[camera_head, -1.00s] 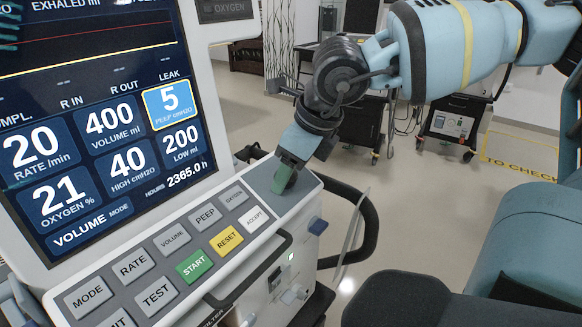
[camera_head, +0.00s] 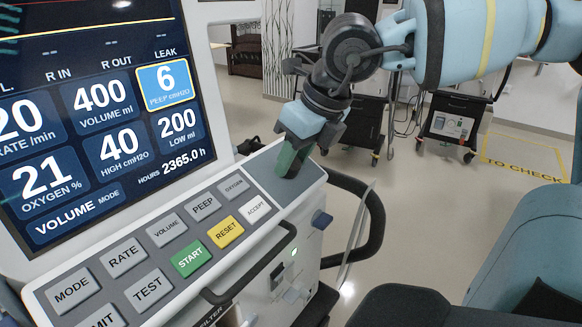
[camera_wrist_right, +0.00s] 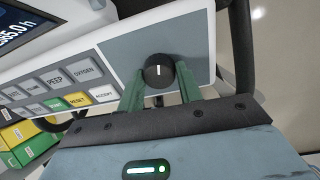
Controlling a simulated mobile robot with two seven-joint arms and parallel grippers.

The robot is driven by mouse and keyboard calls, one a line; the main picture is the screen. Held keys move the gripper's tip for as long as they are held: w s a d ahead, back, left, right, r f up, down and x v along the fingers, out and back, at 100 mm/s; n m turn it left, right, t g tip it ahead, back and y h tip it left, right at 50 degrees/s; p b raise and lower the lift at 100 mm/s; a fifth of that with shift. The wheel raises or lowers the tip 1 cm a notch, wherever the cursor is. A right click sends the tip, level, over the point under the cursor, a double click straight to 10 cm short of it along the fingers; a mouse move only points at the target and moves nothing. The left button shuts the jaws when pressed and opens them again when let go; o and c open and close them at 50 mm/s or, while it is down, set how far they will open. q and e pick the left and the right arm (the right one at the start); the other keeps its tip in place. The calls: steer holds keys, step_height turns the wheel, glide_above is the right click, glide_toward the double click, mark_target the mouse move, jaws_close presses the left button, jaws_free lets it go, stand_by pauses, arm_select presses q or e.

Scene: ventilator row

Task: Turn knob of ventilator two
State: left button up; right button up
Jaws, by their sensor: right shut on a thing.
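The ventilator's screen (camera_head: 100,110) fills the left of the head view, with the PEEP tile (camera_head: 168,83) highlighted and reading 6. My right gripper (camera_head: 292,158) reaches down to the right end of the button panel and hides the knob there. In the right wrist view the black round knob (camera_wrist_right: 158,72) with a white mark sits between the green fingers of my right gripper (camera_wrist_right: 160,88), which are shut on it. The white mark points roughly up and down in that view. My left gripper is not in view.
The panel's buttons, including green START (camera_head: 190,258) and yellow RESET (camera_head: 226,232), lie left of the knob. A black handle (camera_head: 365,225) curves out on the ventilator's right. Carts (camera_head: 455,122) stand behind, with open floor between.

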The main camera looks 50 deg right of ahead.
steer(key=m+b, duration=0.2)
steer(key=b, duration=0.1)
steer(key=shift+f+m, duration=0.25)
steer(key=shift+m, duration=0.15)
steer(key=m+b, duration=0.4)
steer(key=shift+t, duration=0.4)
steer(key=m+b, duration=0.2)
steer(key=m, duration=0.1)
steer(key=shift+y, duration=0.3)
steer(key=m+b, duration=0.2)
steer(key=m, duration=0.1)
steer(key=shift+r+t, duration=0.1)
steer(key=shift+t, duration=0.2)
steer(key=shift+m+b, duration=0.55)
steer(key=shift+m, duration=0.05)
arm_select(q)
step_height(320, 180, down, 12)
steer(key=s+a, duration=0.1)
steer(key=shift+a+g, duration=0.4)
arm_select(e)
steer(key=shift+m, duration=0.3)
steer(key=shift+r, duration=0.1)
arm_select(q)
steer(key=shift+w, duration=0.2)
arm_select(e)
steer(key=o, duration=1)
